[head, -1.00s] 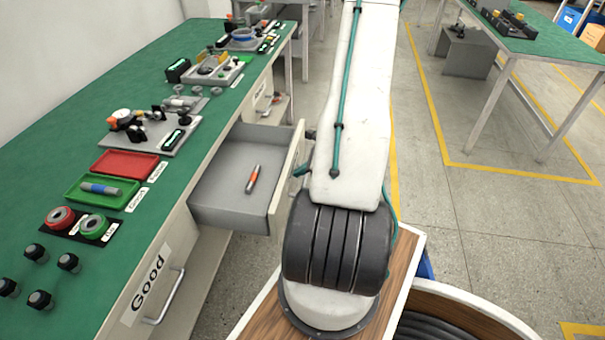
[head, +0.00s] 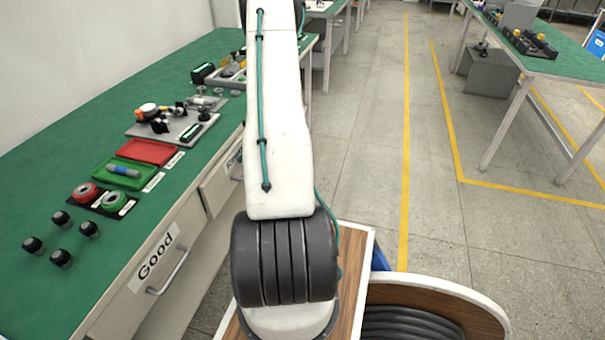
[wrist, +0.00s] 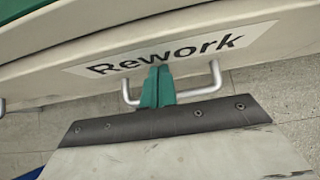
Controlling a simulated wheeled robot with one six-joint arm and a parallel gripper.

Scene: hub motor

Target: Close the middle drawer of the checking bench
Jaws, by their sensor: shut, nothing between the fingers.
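The middle drawer's front (head: 221,184), partly behind my arm, sits close against the checking bench (head: 85,155) in the head view, about in line with the "Good" drawer front (head: 150,275). Its inside does not show. In the wrist view the drawer front (wrist: 265,38) bears a "Rework" label and a grey bar handle (wrist: 215,82). My gripper (wrist: 158,72) is shut and empty, its teal fingers pointing at the front between the handle's two posts, at the label's lower edge. I cannot tell whether the fingertips touch it or whether a thin gap remains at the bench.
On the bench top are a red tray (head: 150,151), a green tray (head: 105,172), black knobs (head: 62,257) and a grey fixture plate (head: 185,128). A second green-topped table (head: 545,60) stands at the right. The floor (head: 370,130) between them is clear.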

